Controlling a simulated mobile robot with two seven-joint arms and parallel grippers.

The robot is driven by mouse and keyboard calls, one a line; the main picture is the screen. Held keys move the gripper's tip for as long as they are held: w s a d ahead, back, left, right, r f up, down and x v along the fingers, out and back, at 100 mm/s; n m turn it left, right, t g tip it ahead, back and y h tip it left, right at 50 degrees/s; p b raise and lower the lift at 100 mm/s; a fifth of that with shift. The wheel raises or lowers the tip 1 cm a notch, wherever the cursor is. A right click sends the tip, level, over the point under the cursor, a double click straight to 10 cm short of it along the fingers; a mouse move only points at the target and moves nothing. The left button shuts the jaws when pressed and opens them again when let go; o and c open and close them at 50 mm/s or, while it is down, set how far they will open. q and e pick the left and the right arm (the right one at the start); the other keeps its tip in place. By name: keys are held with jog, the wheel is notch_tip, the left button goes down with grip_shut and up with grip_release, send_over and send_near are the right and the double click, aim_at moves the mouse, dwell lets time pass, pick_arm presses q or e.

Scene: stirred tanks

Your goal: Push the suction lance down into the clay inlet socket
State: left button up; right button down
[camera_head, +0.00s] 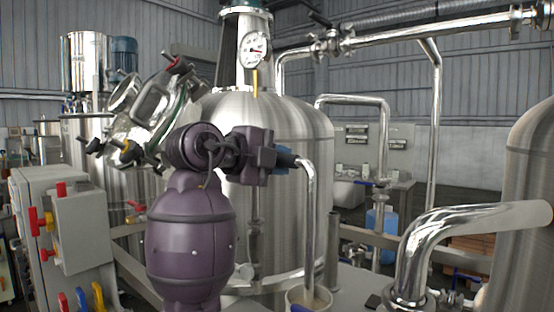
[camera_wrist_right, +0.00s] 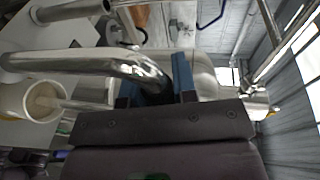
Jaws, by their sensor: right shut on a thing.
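My right gripper (camera_head: 288,159), with blue fingers, is shut on the upper bend of a shiny bent pipe that looks like the suction lance (camera_head: 310,220). In the head view its long leg hangs nearly upright. Its foot lines up with a white cup (camera_head: 293,296) with a tan inside; whether that cup is the clay inlet socket I cannot tell. In the right wrist view the fingers (camera_wrist_right: 156,85) close around the lance's bend (camera_wrist_right: 110,65), and the cup (camera_wrist_right: 12,102) lies at the left. The lance's tip is not clear.
A large steel tank (camera_head: 290,125) with a gauge (camera_head: 255,50) stands right behind my right gripper. A thick bent pipe (camera_head: 440,225) rises at the right beside another tank (camera_head: 530,190). A grey control box (camera_head: 82,230) with coloured levers stands at the left.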

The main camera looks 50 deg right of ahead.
jog(key=shift+f+b, duration=0.4)
jog(key=shift+f, duration=0.4)
jog(key=c, duration=0.8)
grip_release()
jog(key=shift+a, duration=0.1)
jog(key=shift+b+v, duration=0.3)
jog(key=shift+v, duration=5)
